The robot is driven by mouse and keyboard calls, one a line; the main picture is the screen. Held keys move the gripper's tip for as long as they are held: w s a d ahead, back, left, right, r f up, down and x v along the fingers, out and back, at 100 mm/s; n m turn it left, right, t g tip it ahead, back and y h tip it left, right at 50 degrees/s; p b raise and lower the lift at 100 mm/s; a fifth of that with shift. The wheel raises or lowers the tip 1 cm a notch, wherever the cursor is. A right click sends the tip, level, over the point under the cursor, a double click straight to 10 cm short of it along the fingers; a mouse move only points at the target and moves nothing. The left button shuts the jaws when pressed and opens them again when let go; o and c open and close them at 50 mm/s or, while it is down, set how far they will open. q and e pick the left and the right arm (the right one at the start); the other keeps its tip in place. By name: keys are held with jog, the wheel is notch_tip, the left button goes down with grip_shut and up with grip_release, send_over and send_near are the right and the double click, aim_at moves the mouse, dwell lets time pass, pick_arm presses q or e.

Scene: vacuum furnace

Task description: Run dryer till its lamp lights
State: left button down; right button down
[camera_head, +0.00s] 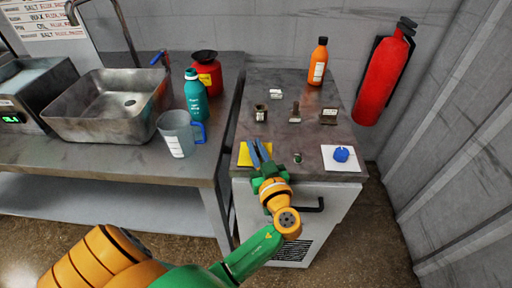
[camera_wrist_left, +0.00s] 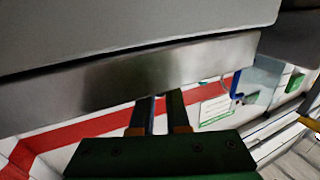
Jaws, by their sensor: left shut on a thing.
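My left gripper (camera_head: 260,150) is over the front of the grey cabinet top (camera_head: 280,135), beside the yellow square (camera_head: 244,155). In the left wrist view its two fingers (camera_wrist_left: 160,105) run up to the edge of a grey metal surface (camera_wrist_left: 130,80). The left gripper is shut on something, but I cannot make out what. A device with a lit green display (camera_head: 12,119) stands at the far left. I cannot tell which thing is the dryer, and I see no lamp that I can name. My right gripper is not in view.
The cabinet top carries an orange bottle (camera_head: 318,62), several small blocks, a small round green-topped thing (camera_head: 298,158) and a blue lump (camera_head: 341,154) on a white square. The left bench holds a sink (camera_head: 105,122), a jug (camera_head: 178,135), a teal bottle (camera_head: 195,95) and a red canister (camera_head: 208,78).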

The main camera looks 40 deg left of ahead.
pick_arm(q)
jog(key=m+t+h, duration=0.5)
jog(key=h, duration=0.1)
jog(key=shift+s+a+h+b, duration=0.1)
jog(key=shift+h+b, duration=0.2)
jog(key=shift+b, duration=0.1)
jog(key=m+t+h, duration=0.1)
jog(key=m+h, duration=0.1)
jog(key=h, duration=0.1)
jog(key=shift+r+m, duration=0.1)
jog(key=shift+m, duration=0.3)
jog(key=shift+m+t+h+p, duration=0.45)
jog(key=shift+m+h, duration=0.55)
jog(key=shift+h, duration=1.1)
jog(key=c, duration=0.9)
grip_release()
jog(key=shift+w, duration=0.2)
jog(key=s+b, duration=0.1)
jog(key=s, duration=0.6)
jog(key=shift+s, duration=0.1)
